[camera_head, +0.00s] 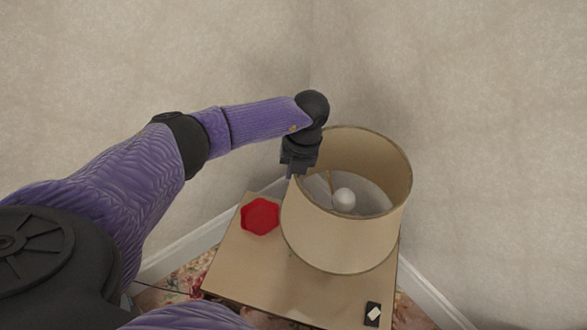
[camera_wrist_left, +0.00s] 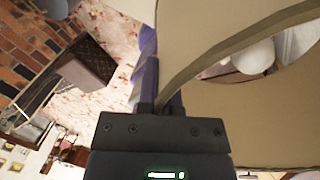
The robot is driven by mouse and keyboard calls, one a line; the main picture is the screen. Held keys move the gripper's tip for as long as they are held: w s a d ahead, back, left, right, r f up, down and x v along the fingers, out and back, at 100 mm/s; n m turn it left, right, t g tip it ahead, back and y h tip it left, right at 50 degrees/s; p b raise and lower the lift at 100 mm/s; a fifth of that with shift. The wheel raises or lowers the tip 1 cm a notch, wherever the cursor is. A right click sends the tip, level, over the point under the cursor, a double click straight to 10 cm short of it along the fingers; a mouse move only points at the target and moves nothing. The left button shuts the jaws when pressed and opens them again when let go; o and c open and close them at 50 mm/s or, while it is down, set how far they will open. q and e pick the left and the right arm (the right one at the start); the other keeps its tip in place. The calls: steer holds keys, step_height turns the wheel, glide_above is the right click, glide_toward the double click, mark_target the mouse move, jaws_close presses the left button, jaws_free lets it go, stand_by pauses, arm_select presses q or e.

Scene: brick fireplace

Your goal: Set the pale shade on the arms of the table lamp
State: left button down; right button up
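The pale shade (camera_head: 345,238) is a wide beige drum, open at the top, over the small table. The table lamp shows only as a white bulb (camera_head: 343,199) inside the shade; its base is hidden. Whether the shade rests on the lamp's arms cannot be seen. My left gripper (camera_head: 294,172) is at the shade's left rim, pointing down. In the left wrist view the rim (camera_wrist_left: 225,48) runs in between the fingers (camera_wrist_left: 160,98), which look shut on it. The bulb (camera_wrist_left: 253,56) also shows there beyond the rim. My right gripper is out of view.
The wooden table (camera_head: 250,262) stands in a corner close to two walls. A red hexagonal dish (camera_head: 260,216) lies left of the shade, and a small dark item with a white patch (camera_head: 373,314) lies at the front right. The table's front left is clear.

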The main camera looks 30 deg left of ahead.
arm_select(q)
steer(key=shift+f, duration=0.3)
stand_by(0.5)
steer(key=c, duration=0.7)
jaws_free()
steer(key=shift+c, duration=0.2)
steer(key=shift+r, duration=0.1)
step_height(320, 180, up, 10)
steer(key=d+p, duration=0.1)
steer(key=p, duration=0.1)
steer(key=shift+w+d+f, duration=0.2)
steer(key=shift+w+d, duration=0.05)
steer(key=shift+w, duration=0.2)
